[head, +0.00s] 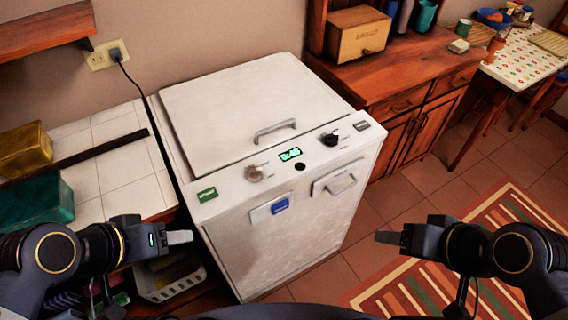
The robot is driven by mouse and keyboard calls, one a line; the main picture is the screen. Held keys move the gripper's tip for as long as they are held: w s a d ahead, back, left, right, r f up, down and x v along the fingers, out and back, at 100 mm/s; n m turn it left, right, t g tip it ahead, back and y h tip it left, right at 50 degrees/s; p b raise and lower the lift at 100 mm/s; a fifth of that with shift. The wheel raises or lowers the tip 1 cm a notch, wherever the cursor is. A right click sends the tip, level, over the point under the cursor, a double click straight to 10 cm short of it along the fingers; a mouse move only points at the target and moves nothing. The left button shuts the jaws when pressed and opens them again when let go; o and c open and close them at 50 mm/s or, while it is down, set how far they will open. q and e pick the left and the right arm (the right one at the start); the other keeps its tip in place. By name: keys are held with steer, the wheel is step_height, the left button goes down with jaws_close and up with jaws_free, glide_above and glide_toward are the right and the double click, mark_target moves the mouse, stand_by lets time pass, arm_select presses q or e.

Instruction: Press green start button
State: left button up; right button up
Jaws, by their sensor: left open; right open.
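A white appliance (275,220) with a lid and handle stands in the middle of the head view. My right gripper (378,237) is open and empty, right of the appliance over the floor.
A tiled counter (112,165) with yellow (25,150) and teal (40,203) containers adjoins on the left. A white basket (170,280) sits below the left gripper. A wooden cabinet (410,95) stands at right. Floor with a striped rug (480,240) lies open at lower right.

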arm_select(q)
steer(key=shift+c, duration=0.3)
steer(key=c, duration=0.5)
steer(key=shift+w+r, duration=0.2)
steer(key=shift+w, duration=0.05)
steer(key=c, duration=0.4)
steer(key=w+r+g, duration=0.1)
steer(key=w, duration=0.1)
steer(key=w+r+n+g+b, duration=0.1)
steer(key=w, duration=0.2)
steer(key=w+r+g+y+b, duration=0.1)
steer(key=w, duration=0.1)
steer(key=shift+w+a+r+n, duration=0.15)
steer(key=shift+a+r+n, duration=0.15)
steer(key=shift+r, duration=0.05)
jaws_close()
steer(key=w+d+r+n+g+y+b, duration=0.1)
steer(key=w+d+r+n+g+y, duration=0.1)
steer(key=w, duration=0.6)
steer(key=shift+w+d+n+g+y, duration=0.3)
steer(key=shift+w+d+n+y, duration=0.1)
steer(key=shift+d, duration=0.25)
steer(key=shift+r, duration=0.1)
